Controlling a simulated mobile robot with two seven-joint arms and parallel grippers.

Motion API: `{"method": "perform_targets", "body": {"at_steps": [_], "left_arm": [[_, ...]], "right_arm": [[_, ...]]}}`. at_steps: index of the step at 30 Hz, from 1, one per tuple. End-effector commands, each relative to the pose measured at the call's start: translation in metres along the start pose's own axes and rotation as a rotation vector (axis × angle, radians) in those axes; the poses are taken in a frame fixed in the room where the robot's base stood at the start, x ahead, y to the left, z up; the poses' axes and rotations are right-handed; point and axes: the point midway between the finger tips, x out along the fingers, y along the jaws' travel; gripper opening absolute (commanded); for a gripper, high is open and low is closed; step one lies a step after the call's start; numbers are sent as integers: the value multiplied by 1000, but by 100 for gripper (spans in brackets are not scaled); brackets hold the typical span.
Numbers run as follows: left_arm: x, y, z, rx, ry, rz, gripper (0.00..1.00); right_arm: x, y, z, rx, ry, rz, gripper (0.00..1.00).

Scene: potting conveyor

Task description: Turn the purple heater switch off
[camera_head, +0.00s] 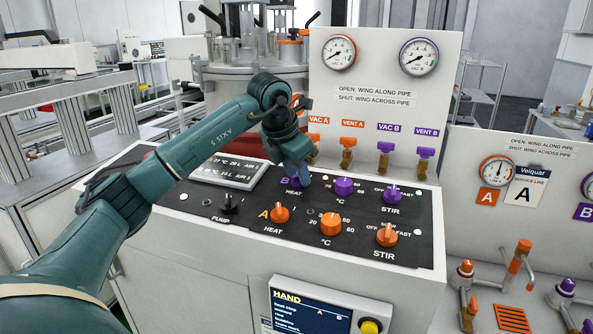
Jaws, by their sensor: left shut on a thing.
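The purple heater switch (298,184), marked B and HEAT, sits in the upper row of the black control panel (205,186). My left gripper (295,170) reaches down onto it from above and is shut on it. The gripper hides most of the switch, so I cannot tell which way it points. The orange heater switch (278,213), marked A, is just below and to the left. My right gripper is not in view.
To the right are a purple temperature knob (344,186) and a purple stir knob (392,195). An orange temperature knob (331,224) and an orange stir knob (386,236) lie below. Several small valves, such as purple VENT B (424,153), stand behind the panel.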

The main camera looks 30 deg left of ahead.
Motion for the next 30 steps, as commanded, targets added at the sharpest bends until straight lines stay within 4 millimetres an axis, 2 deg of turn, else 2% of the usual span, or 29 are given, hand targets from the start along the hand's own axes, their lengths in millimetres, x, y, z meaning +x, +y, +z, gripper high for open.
{"method": "perform_targets", "body": {"at_steps": [11, 30], "left_arm": [[0, -1, 1, -96, -1, 24, 9], [0, -3, 2, -643, -2, 164, 9]], "right_arm": [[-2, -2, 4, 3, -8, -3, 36], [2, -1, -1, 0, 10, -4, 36]]}}
